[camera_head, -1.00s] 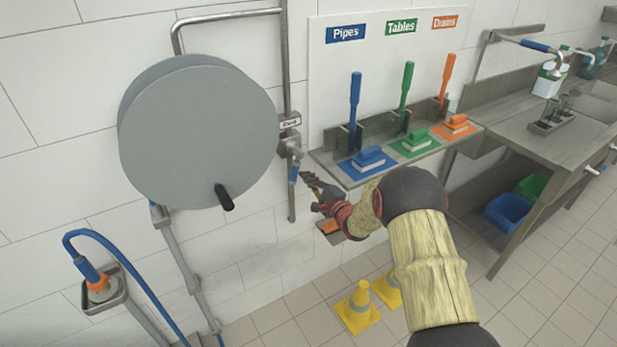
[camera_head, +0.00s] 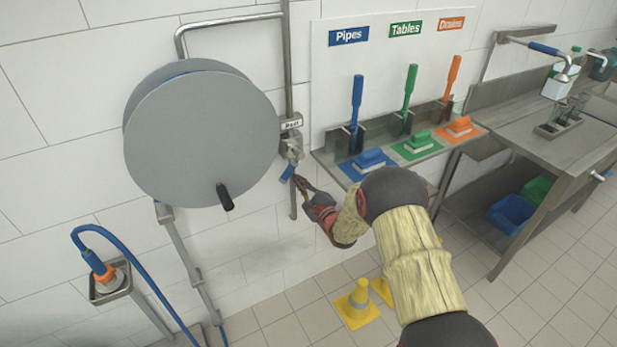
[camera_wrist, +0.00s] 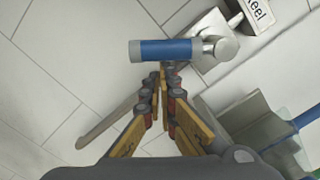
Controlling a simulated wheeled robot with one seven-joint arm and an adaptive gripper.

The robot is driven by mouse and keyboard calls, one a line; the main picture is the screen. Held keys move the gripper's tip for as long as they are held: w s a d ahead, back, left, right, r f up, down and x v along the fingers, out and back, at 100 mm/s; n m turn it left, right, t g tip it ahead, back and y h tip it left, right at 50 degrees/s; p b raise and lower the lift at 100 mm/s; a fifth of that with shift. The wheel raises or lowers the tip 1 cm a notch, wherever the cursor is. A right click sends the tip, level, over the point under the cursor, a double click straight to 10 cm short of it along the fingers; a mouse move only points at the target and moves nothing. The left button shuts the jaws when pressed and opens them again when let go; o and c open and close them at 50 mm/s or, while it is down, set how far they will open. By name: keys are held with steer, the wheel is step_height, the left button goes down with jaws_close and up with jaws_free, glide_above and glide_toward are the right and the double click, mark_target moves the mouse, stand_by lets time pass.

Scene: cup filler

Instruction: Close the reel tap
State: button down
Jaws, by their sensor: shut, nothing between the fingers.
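The reel tap has a blue lever handle (camera_head: 288,173) on a metal valve body (camera_head: 292,148), below a small label on the wall pipe. In the head view the lever slants down to the left. In the wrist view the blue lever (camera_wrist: 165,50) lies across the picture just beyond my fingertips, joined to the valve at its right. My gripper (camera_head: 300,181) is shut and empty, with its tips close beside the lever's lower part. I cannot tell whether they touch it. The label (camera_wrist: 259,12) reads "Reel" in the wrist view.
The grey hose reel (camera_head: 200,140) with a black knob is left of the tap. A shelf (camera_head: 400,165) with coloured brushes is to the right. A blue hose nozzle (camera_head: 95,262) rests in a holder at lower left. Yellow cones (camera_head: 358,305) stand on the floor.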

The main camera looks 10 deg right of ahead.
mark_target(285, 176)
steer(key=a+r, duration=0.1)
steer(key=a, duration=0.1)
steer(key=s+a+r+p, duration=0.1)
steer(key=shift+s+a+r, duration=0.1)
steer(key=shift+a, duration=0.3)
steer(key=shift+s+a+r+p, duration=0.2)
steer(key=shift+a+r, duration=0.2)
steer(key=shift+r, duration=0.2)
steer(key=shift+s+a+r+p, duration=0.1)
steer(key=shift+a+r+p, duration=0.1)
steer(key=shift+a+r, duration=0.3)
steer(key=shift+r, duration=0.15)
